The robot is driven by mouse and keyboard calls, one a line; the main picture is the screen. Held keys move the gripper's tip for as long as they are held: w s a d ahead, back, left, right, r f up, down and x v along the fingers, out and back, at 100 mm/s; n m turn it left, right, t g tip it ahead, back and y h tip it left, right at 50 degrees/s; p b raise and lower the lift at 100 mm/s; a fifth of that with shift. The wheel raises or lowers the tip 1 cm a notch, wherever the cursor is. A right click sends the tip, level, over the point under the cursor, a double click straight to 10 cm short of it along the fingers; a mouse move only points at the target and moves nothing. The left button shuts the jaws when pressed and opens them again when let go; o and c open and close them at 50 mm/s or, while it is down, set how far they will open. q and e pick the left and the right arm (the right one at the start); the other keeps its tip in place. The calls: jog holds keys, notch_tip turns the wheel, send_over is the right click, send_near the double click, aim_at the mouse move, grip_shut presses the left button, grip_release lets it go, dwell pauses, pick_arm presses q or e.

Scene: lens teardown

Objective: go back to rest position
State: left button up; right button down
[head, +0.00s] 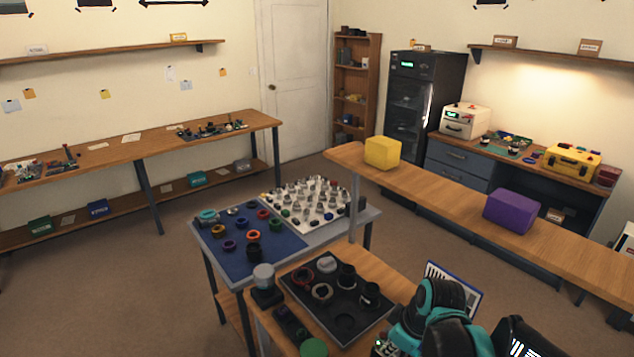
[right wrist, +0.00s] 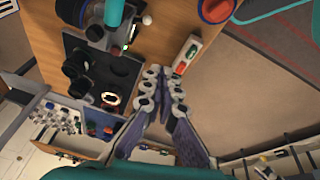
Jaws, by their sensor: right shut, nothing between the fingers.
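My right gripper (right wrist: 163,78) is in the right wrist view, with its two fingers close together and nothing between them. Its fingertips are over the edge of the wooden table, beside the black tray (right wrist: 124,69) and apart from it. In the head view my right arm is at the lower right, by the right side of the wooden table (head: 262,317), and it hides most of the gripper. My left gripper does not show in the head view.
The black tray also shows in the head view (head: 318,317), holding several dark rings and lens parts. Behind it are a blue mat (head: 265,262) and a white peg board (head: 318,226). A long counter (head: 436,188) carries a yellow box (head: 382,153) and a purple box (head: 511,211). Floor is clear at left.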

jog(key=s+d+r+m+t+h, duration=0.1)
jog(key=s+m+t, duration=0.3)
jog(key=s+m, duration=0.5)
jog(key=shift+s+m+h+b, duration=0.4)
jog(key=shift+s+h+b, duration=0.05)
jog(key=shift+h, duration=0.05)
